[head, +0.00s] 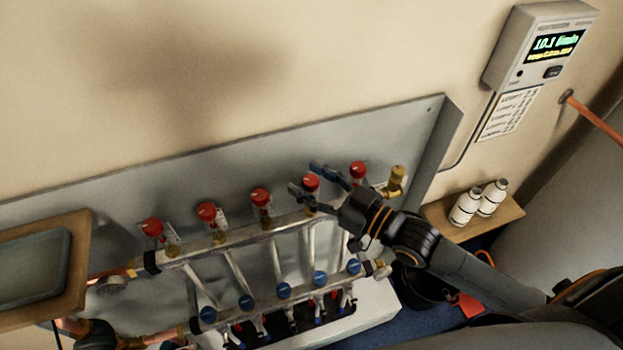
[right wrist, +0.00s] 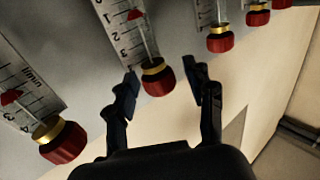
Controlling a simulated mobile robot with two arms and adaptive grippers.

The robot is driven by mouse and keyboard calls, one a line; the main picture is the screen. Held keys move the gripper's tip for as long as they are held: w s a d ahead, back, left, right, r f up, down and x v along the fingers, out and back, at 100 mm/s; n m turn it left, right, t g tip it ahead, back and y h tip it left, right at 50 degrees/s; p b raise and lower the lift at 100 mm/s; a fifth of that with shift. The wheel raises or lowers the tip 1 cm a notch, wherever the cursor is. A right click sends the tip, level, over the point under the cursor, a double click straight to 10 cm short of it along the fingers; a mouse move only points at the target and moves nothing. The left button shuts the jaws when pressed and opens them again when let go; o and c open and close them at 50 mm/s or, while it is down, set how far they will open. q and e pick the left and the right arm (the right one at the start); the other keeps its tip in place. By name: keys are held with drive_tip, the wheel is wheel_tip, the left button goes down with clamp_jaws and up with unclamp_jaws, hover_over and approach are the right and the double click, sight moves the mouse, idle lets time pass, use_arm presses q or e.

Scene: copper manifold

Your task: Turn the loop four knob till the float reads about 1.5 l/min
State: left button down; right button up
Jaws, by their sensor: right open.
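The loop four knob (head: 312,181) is the red cap fourth from the left on the upper manifold bar. It also shows in the right wrist view (right wrist: 158,78), with a gold collar, below a white flow scale (right wrist: 118,32). The small red float (right wrist: 135,15) in that scale sits near the 1 mark; its exact reading is too small to tell. My right gripper (head: 303,177) is open, with one finger on each side of this knob. In the right wrist view (right wrist: 160,88) gaps show between the fingers and the knob. My left gripper is not in view.
The neighbouring loop five knob (head: 358,170) and loop three knob (head: 261,195) stand close by. Blue caps (head: 284,291) line the lower bar. A wall display (head: 557,43) reads about 10.1 l/min. Two white bottles (head: 466,207) stand on a small wooden shelf (head: 440,216) at right.

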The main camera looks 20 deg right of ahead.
drive_tip(key=shift+c, duration=0.2)
clamp_jaws()
drive_tip(key=shift+n+g+y+b, duration=0.7)
drive_tip(key=shift+y+b, duration=0.1)
drive_tip(key=shift+b, duration=0.15)
drive_tip(key=shift+o, duration=0.2)
unclamp_jaws()
drive_tip(key=shift+s+d, duration=0.1)
drive_tip(key=v, duration=1.1)
drive_tip(key=shift+s+d, duration=0.25)
drive_tip(key=shift+d, duration=0.05)
